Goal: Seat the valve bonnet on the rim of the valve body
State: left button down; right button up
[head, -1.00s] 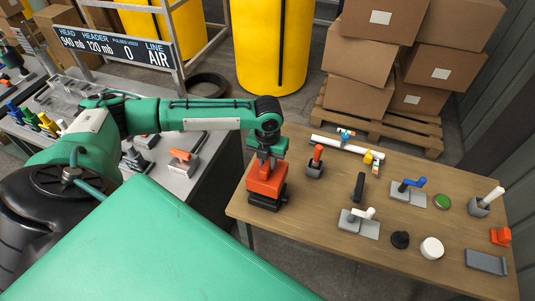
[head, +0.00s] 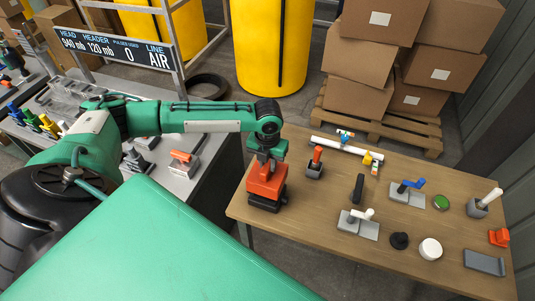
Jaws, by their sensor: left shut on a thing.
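My left gripper (head: 264,154) reaches in from the left and points down at the near left part of the wooden table. It is shut on what looks like the valve bonnet, mostly hidden by the fingers. Right under the fingers is an orange-red block (head: 266,181) on a dark, wider base (head: 267,203), apparently the valve body. The block looks upright. I cannot tell where bonnet and body meet, or whether there is a gap between them. My right gripper is not in view.
The wooden table (head: 310,216) also holds a red-handled grey block (head: 315,166), a white pipe (head: 346,149), a blue-handled valve (head: 408,188), a white-handled valve (head: 357,221), a black knob (head: 399,240) and a white cap (head: 430,248).

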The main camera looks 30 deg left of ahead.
aim_at(265, 183)
dwell(0.4)
pick_arm(q)
jog(key=shift+p, duration=0.45)
jog(key=shift+f+b, duration=0.55)
jog(key=shift+f, duration=0.6)
jog(key=shift+f+b, duration=0.7)
jog(key=shift+f, duration=0.95)
jog(key=c, duration=1.1)
grip_release()
jog(key=shift+c, duration=0.2)
